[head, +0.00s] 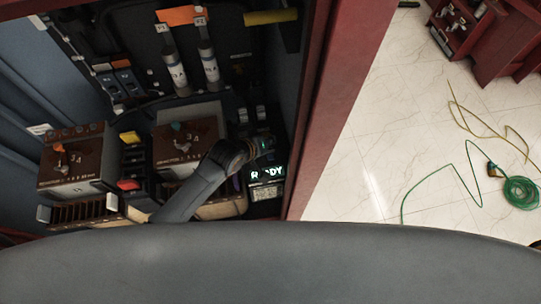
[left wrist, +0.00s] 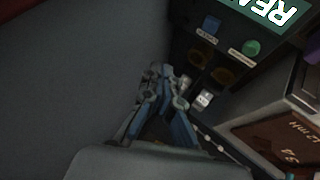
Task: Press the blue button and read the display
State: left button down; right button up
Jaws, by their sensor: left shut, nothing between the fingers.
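The blue button (left wrist: 211,25) sits on a dark panel in the left wrist view, with a label under it. A green button (left wrist: 252,47) is to its right. The display (left wrist: 277,10) is above them, partly cut off by the frame edge. In the head view the left gripper (head: 266,144) is just above the display; the buttons cannot be made out there. My right gripper is out of view.
Brown-topped boxes (head: 75,160) stand left of the arm in the cabinet. Two white cylinders (head: 208,65) are above. The red cabinet frame (head: 322,105) bounds the right side. A green cable coil (head: 521,192) lies on the open tiled floor.

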pick_arm(q)
jog(key=b, duration=0.5)
send_over(269, 159)
notch_tip(269, 159, down, 7)
jog(key=shift+w, duration=0.1)
jog(key=shift+f+b, duration=0.45)
jog(key=shift+f, duration=0.1)
jog(key=shift+f, duration=0.1)
dwell(0.5)
jog(key=shift+f, duration=0.3)
jog(key=shift+f+b, duration=0.35)
jog(key=shift+f, duration=0.15)
dwell(0.6)
jog(key=shift+r+p, duration=0.95)
jog(key=shift+p, duration=0.05)
